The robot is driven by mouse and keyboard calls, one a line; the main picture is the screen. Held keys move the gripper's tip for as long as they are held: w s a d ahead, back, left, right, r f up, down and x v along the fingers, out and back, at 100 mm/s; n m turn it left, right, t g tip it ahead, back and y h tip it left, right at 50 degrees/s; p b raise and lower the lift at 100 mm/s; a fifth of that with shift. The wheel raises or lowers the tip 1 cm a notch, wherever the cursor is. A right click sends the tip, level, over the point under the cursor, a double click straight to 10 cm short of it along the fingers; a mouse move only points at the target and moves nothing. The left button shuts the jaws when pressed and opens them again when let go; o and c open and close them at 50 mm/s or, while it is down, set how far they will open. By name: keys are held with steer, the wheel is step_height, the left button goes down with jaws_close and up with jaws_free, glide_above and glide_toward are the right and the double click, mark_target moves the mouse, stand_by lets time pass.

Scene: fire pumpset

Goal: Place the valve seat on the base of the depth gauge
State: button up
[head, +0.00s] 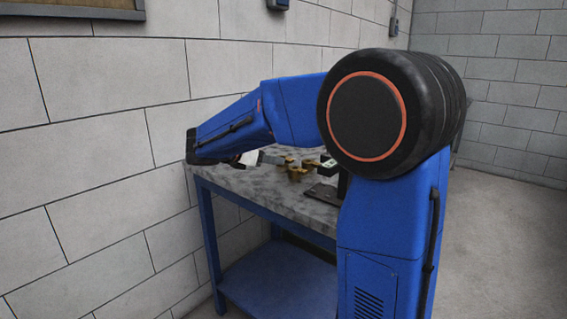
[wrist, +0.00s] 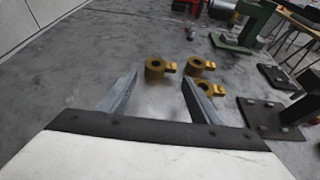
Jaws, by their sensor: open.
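In the wrist view, several brass ring-like parts with yellow tabs stand on the grey bench top, and I cannot tell which is the valve seat. One brass ring (wrist: 154,69) is just beyond my gripper (wrist: 160,78), between its fingertips in the picture. Two others, an upper one (wrist: 195,65) and a lower one (wrist: 206,89), are by the right finger. My gripper is open, with nothing held. In the head view, the brass parts (head: 293,172) are small, and my arm partly blocks the bench.
Dark bolted plates (wrist: 262,114) lie on the right of the bench (wrist: 60,85). A red and brass object (wrist: 187,7) and a small grey piece (wrist: 190,34) are at the back. The bench's left side is clear, beside a block wall (head: 100,100).

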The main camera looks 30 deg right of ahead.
mark_target(281, 167)
steer(key=shift+x, duration=3.65)
steer(key=shift+r, duration=0.2)
steer(key=c, duration=1.1)
